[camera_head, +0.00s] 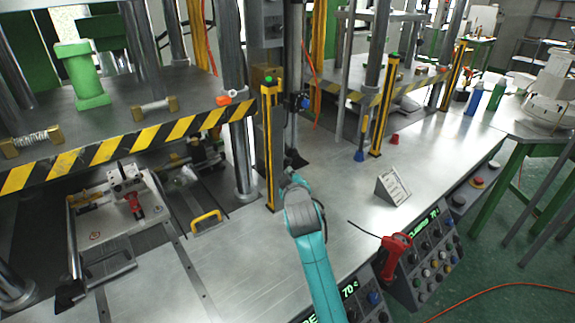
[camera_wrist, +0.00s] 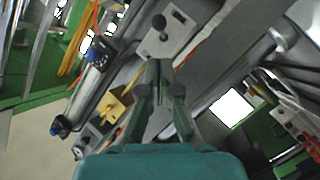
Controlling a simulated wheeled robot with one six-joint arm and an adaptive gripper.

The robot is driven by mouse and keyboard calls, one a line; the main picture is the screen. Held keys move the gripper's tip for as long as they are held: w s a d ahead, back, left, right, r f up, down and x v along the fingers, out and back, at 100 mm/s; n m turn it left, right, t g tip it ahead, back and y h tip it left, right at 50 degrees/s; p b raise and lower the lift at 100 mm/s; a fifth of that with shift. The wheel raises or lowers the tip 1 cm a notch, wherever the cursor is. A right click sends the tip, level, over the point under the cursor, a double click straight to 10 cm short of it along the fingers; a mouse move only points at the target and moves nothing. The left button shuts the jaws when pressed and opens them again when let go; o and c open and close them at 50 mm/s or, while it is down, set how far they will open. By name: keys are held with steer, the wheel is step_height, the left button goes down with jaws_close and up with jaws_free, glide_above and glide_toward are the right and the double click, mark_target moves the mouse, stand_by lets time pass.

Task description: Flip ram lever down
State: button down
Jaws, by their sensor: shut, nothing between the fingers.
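My gripper (camera_wrist: 160,68) shows in the wrist view with its fingertips together and nothing between them. Just beyond the fingertips is a grey plate (camera_wrist: 178,38) with a black ball knob (camera_wrist: 158,22), which may be the ram lever; I cannot tell for sure. The fingertips look close to this plate, but contact cannot be told. In the head view my teal arm reaches to the foot of the press column, beside a yellow-and-black post (camera_head: 271,140). There my gripper and whatever lies directly before it are mostly hidden by my wrist.
A blue-knobbed rod (camera_head: 359,155) and another striped post (camera_head: 383,110) stand to the right.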

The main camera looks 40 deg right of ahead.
glide_toward(285, 157)
steer(key=x, duration=0.5)
steer(key=shift+r, duration=0.1)
steer(key=shift+w+d+f, duration=0.1)
steer(key=shift+f, duration=0.5)
steer(key=shift+d+f, duration=0.15)
steer(key=shift+f, duration=0.5)
